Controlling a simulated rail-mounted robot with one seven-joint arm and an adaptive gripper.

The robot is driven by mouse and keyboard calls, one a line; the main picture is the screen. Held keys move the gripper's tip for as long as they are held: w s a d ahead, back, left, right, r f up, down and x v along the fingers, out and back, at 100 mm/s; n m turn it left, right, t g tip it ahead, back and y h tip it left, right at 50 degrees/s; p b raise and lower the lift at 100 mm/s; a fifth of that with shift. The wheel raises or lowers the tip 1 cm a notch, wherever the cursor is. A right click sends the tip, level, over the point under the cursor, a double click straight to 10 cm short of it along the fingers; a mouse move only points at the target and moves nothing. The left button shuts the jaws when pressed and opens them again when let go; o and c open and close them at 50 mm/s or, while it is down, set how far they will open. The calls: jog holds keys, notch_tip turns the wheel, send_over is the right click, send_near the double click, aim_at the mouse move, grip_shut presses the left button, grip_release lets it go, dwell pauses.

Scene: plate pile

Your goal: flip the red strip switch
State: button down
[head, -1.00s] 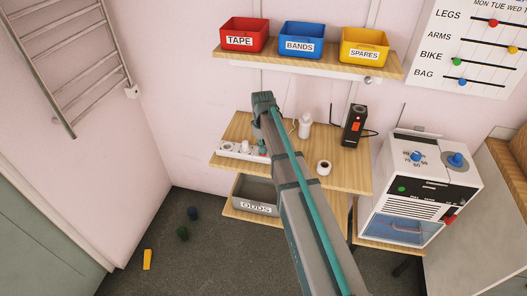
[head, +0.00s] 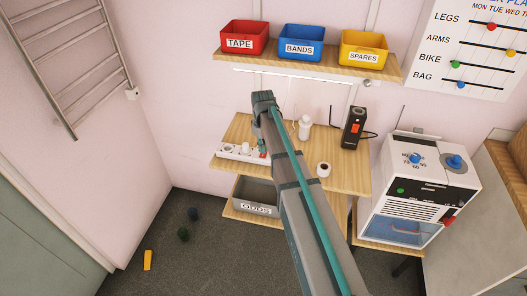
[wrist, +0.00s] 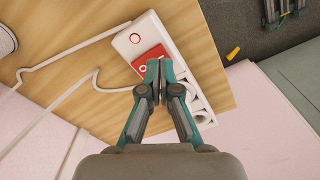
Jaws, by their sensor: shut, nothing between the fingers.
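The white power strip (head: 238,152) lies on the left part of the wooden worktop. It also shows in the wrist view (wrist: 123,43), with a small red light on its end. The red switch (wrist: 143,57) is a wide rocker on the strip with white marks on it. My gripper (wrist: 153,72) is shut and empty, with its fingertips over the lower right part of the red switch. I cannot tell whether they touch it. The fingers hide part of the switch, and my arm hides part of the worktop in the head view.
White plugs sit in the strip, and white cables (wrist: 60,58) run across the worktop. A white bottle (head: 304,127), a small cup (head: 323,170) and a black device (head: 354,127) stand to the right. A shelf (head: 310,65) with labelled bins is above.

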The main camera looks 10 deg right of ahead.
jog(key=shift+r+p, duration=1.3)
jog(key=shift+r, duration=1.15)
